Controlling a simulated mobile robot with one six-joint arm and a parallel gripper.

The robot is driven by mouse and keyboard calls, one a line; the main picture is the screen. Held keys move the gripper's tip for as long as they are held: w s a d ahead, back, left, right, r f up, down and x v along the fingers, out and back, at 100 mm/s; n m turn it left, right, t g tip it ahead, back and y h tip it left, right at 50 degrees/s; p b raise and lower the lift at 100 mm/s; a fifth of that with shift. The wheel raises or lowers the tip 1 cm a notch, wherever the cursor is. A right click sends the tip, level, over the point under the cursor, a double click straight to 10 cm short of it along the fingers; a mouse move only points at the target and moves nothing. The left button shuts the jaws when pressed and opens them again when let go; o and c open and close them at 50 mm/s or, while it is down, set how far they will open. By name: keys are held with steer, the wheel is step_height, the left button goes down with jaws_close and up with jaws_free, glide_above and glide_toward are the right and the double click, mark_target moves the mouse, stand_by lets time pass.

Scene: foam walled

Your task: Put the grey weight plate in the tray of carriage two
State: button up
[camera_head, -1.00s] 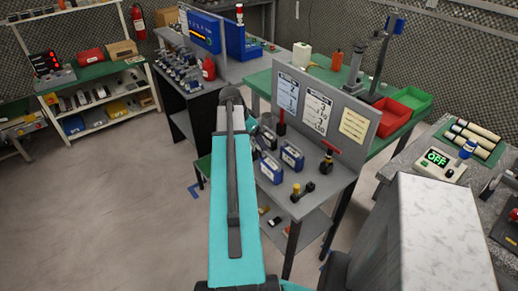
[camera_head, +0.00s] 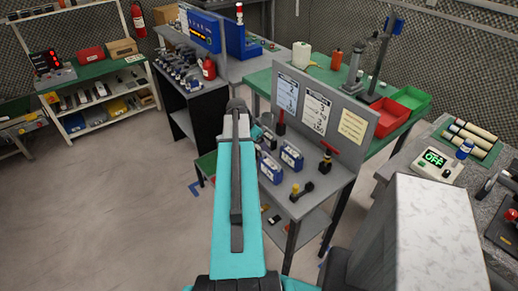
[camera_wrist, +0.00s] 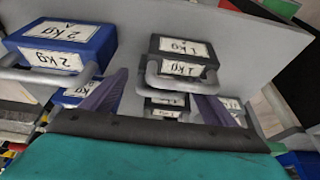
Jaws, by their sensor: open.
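In the wrist view a dark grey weight block (camera_wrist: 183,60) with white "1 kg" labels and a grey handle lies just ahead of my gripper (camera_wrist: 158,85). My gripper is open, with a purple-grey finger at either side of the lower middle and nothing clearly held between them. More dark labelled blocks (camera_wrist: 165,106) show below, partly hidden. A blue "2 kg" block (camera_wrist: 62,42) is at the left. In the head view my arm hides the gripper's fingers. I cannot make out carriage two or its tray.
In the head view, blue labelled blocks (camera_head: 291,156) stand on a grey bench (camera_head: 330,180) with an upright sign panel (camera_head: 325,105). Open floor (camera_head: 110,210) lies at the left.

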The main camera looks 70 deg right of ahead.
steer(key=c, duration=1.7)
steer(key=shift+r, duration=0.15)
steer(key=shift+r+b, duration=1.55)
steer(key=shift+r, duration=3.35)
